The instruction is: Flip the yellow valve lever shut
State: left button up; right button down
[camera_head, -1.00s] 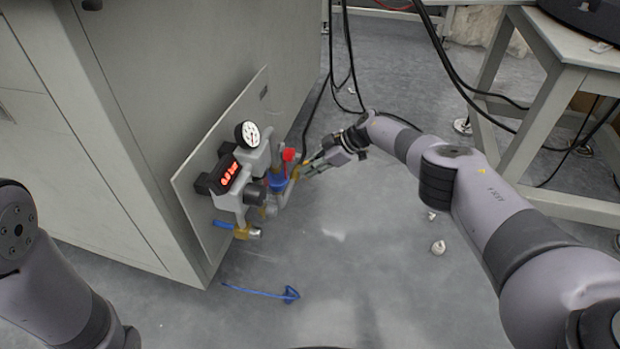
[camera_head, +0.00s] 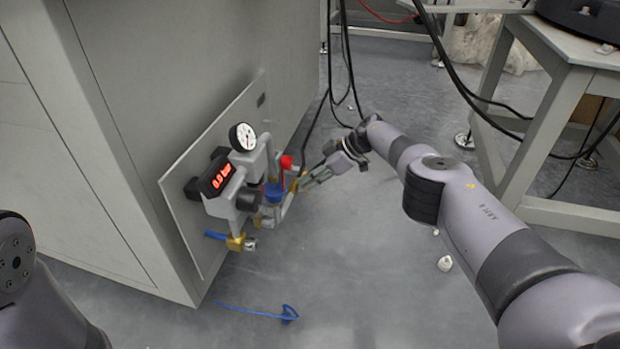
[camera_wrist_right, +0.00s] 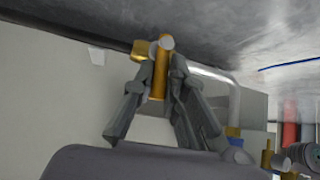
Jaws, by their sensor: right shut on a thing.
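The yellow valve lever (camera_wrist_right: 160,72) stands between the two fingers of my right gripper in the right wrist view. The fingers are shut on it from both sides, near the pipework on the wall panel. In the head view my right gripper (camera_head: 304,184) reaches from the right to the right side of the valve assembly. The lever is small there and partly hidden by the fingertips. My left arm shows at the lower left, but its gripper is out of the picture.
The panel (camera_head: 178,190) on the grey cabinet carries a round gauge (camera_head: 243,137), a red "0.0 bar" display (camera_head: 216,178), a red knob (camera_head: 286,162) and a blue-handled brass valve (camera_head: 236,242). Black cables (camera_head: 350,60) hang behind. A blue cord (camera_head: 265,313) lies on the floor.

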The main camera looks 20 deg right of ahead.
jog(key=c, duration=1.6)
grip_release()
jog(key=shift+a, duration=0.1)
jog(key=v, duration=1.2)
